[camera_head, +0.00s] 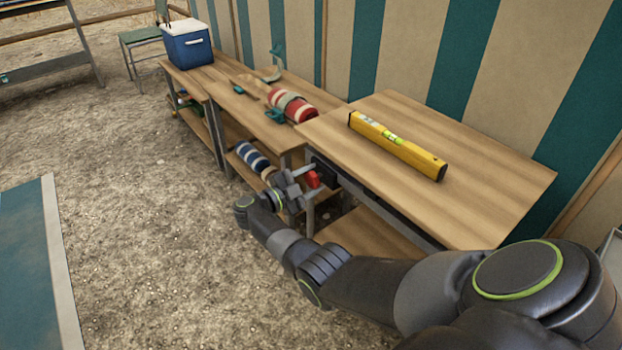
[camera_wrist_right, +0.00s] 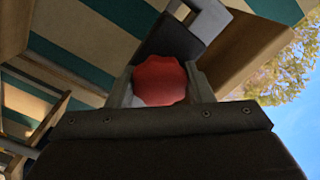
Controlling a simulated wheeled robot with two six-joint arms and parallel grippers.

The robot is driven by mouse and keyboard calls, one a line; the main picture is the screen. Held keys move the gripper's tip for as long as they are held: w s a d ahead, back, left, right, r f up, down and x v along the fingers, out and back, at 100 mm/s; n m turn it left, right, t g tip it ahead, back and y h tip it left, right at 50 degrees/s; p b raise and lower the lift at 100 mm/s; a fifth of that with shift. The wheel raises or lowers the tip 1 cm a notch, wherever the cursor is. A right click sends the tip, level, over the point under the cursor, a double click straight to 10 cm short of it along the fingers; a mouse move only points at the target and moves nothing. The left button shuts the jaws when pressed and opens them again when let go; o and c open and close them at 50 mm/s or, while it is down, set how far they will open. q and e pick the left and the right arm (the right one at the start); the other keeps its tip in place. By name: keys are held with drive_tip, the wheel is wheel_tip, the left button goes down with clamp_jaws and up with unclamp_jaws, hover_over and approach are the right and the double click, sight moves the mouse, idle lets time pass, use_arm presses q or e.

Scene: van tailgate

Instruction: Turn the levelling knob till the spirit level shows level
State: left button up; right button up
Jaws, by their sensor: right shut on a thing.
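The yellow spirit level (camera_head: 397,146) lies on the wooden top of the nearest table (camera_head: 480,185). Its vial shows as a small bright green patch, but the bubble is too small to read. The red levelling knob (camera_head: 313,179) sits at the table's front left corner, below the top. My right gripper (camera_head: 310,182) is shut on the knob. In the right wrist view the lobed red knob (camera_wrist_right: 160,81) sits between the two fingers (camera_wrist_right: 160,88), one on each side. My left gripper is not in view.
A second table (camera_head: 238,95) to the left holds a red striped roll (camera_head: 292,105). A blue cooler (camera_head: 187,43) stands farther back. A blue striped roll (camera_head: 252,157) lies on a lower shelf. A striped canvas wall (camera_head: 400,50) stands behind.

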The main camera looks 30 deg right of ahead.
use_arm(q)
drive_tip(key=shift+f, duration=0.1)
use_arm(e)
drive_tip(key=o, duration=1)
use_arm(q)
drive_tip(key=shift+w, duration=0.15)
use_arm(e)
drive_tip(key=shift+a, duration=0.1)
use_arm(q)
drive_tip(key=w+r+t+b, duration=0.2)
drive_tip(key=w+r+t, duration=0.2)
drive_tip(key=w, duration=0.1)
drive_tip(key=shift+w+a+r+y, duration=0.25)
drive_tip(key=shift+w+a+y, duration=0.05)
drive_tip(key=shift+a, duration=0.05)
use_arm(e)
drive_tip(key=shift+s+a, duration=0.2)
drive_tip(key=shift+a, duration=2.65)
drive_tip(key=shift+s+a, duration=0.25)
drive_tip(key=shift+a, duration=2.65)
drive_tip(key=shift+s+a, duration=0.2)
drive_tip(key=shift+a, duration=2.65)
